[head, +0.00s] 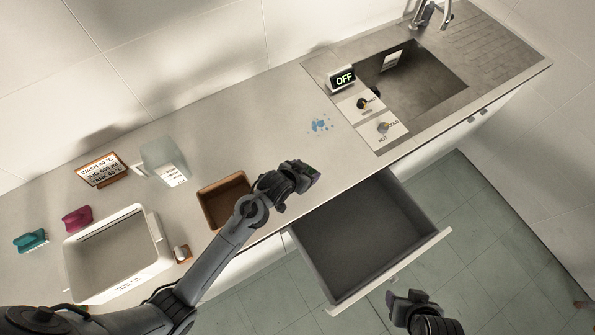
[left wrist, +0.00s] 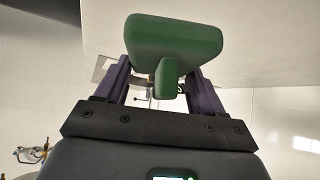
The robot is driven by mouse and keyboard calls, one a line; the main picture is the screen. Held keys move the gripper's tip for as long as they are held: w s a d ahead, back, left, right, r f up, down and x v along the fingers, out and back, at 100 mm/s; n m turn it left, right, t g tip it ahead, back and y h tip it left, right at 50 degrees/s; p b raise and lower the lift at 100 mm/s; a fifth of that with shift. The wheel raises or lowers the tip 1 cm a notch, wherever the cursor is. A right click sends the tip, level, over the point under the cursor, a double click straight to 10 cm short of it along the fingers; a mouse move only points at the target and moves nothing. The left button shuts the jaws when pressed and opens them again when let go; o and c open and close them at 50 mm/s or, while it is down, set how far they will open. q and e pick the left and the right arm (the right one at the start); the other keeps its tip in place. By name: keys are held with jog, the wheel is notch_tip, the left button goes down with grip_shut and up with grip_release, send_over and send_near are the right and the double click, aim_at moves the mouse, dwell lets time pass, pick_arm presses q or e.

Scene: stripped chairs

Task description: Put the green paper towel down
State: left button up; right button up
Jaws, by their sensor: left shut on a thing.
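My left gripper (head: 308,174) is over the front edge of the counter, between the brown box and the blue spots. In the left wrist view it is shut on a green object (left wrist: 173,42), which I take for the green paper towel. It looks like a smooth rounded block with a narrower part between the fingers. In the head view the green object is mostly hidden by the gripper. My right gripper (head: 412,299) is low at the bottom right, in front of the open drawer; its jaws are too unclear to read.
An open, empty-looking drawer (head: 365,235) juts out below the counter (head: 265,130). Blue spots (head: 319,125) mark the counter. A brown box (head: 214,211), white tub (head: 155,226), clear jug (head: 160,153), pink brush (head: 77,219) and teal brush (head: 31,240) stand left. The sink (head: 425,75) is right.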

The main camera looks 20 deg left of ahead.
pick_arm(q)
jog(key=shift+w+a+f, duration=0.15)
jog(key=shift+a+f, duration=0.3)
jog(key=shift+a, duration=0.2)
jog(key=shift+w+a+f, duration=0.1)
jog(key=shift+a+f, duration=0.35)
jog(key=shift+a, duration=0.2)
jog(key=shift+f, duration=1.9)
jog(key=o, duration=1.2)
jog(key=shift+c, duration=0.2)
jog(key=s+a+r+g, duration=0.1)
jog(key=s+r, duration=0.3)
jog(key=s, duration=0.4)
jog(key=s+a+r+g+y, duration=0.1)
jog(key=s+a+r+g, duration=0.1)
jog(key=s+r, duration=0.3)
jog(key=s+a+r+n+g+y+p, duration=0.1)
jog(key=s+a+r, duration=0.3)
jog(key=s, duration=0.9)
jog(key=shift+s+r+g, duration=0.2)
jog(key=shift+s+g, duration=0.05)
jog(key=shift+g, duration=0.25)
